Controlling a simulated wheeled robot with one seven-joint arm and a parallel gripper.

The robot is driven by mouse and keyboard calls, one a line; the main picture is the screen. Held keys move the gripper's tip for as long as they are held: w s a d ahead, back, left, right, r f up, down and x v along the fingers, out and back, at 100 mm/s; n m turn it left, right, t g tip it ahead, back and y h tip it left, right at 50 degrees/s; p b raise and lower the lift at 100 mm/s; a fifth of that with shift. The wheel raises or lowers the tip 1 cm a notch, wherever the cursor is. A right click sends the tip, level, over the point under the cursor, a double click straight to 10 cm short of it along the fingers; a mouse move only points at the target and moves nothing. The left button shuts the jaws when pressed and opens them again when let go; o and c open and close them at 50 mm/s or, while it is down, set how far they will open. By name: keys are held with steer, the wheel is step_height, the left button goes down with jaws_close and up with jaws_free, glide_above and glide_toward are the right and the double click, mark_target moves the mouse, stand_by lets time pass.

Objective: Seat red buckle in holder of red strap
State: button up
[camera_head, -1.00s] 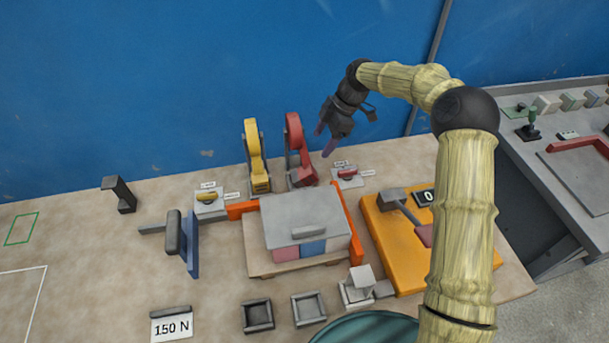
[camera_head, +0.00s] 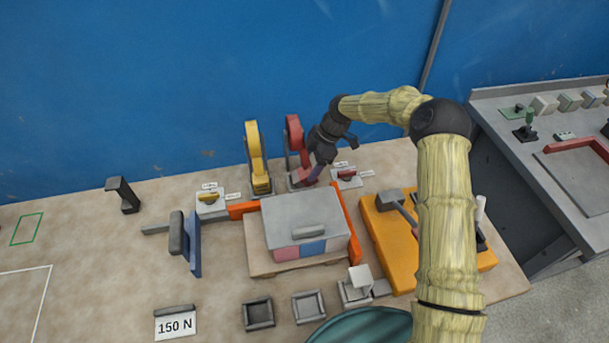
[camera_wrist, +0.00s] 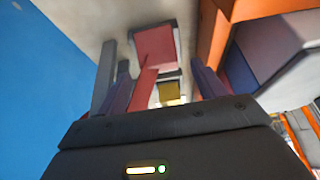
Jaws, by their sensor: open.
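The red strap (camera_head: 294,132) stands as an arch on the far side of the table, against the blue wall. Its lower red part is partly hidden behind my gripper (camera_head: 313,176), which is at the strap's lower right. In the wrist view, a red block (camera_wrist: 155,47), probably the buckle, lies just beyond my fingers. A narrow red piece (camera_wrist: 143,88) runs from it back between the fingers of my gripper (camera_wrist: 160,85). My gripper is open. I cannot tell whether the fingers touch the red pieces. The holder is not clearly seen.
The yellow strap (camera_head: 254,155) stands close left of the red one. A switch box with a red handle (camera_head: 347,175) is close right. The grey-lidded mould (camera_head: 305,218) with orange side plates (camera_head: 346,225) lies in front. The blue wall (camera_head: 150,80) is close behind.

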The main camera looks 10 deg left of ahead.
mark_target(304, 177)
steer(key=x, duration=0.2)
steer(key=shift+a+f, duration=0.1)
steer(key=shift+f, duration=0.15)
steer(key=c, duration=1.2)
